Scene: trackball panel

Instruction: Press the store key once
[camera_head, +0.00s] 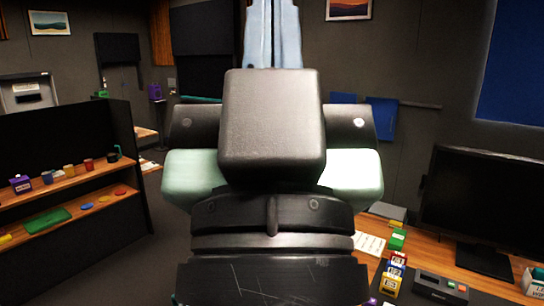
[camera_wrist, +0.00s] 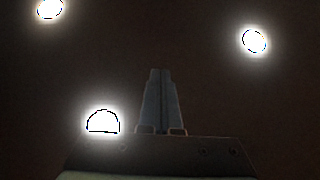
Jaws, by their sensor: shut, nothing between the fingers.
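My gripper (camera_head: 272,25) points up at the top middle of the head view, its tips cut off by the top edge. In the wrist view my gripper (camera_wrist: 158,80) has its two fingers together with nothing between them, against a dark ceiling with bright lamps. A low dark panel (camera_head: 440,287) with small keys lies on the wooden desk at the lower right of the head view, well away from the gripper. It may be the trackball panel. I cannot make out which key is the store key, and the trackball is not clear.
A black monitor (camera_head: 483,205) stands on the desk behind the panel. Several small coloured boxes, including a yellow one (camera_head: 391,284), stand left of it. A dark shelf (camera_head: 70,145) with cups is at the left. My arm hides the middle.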

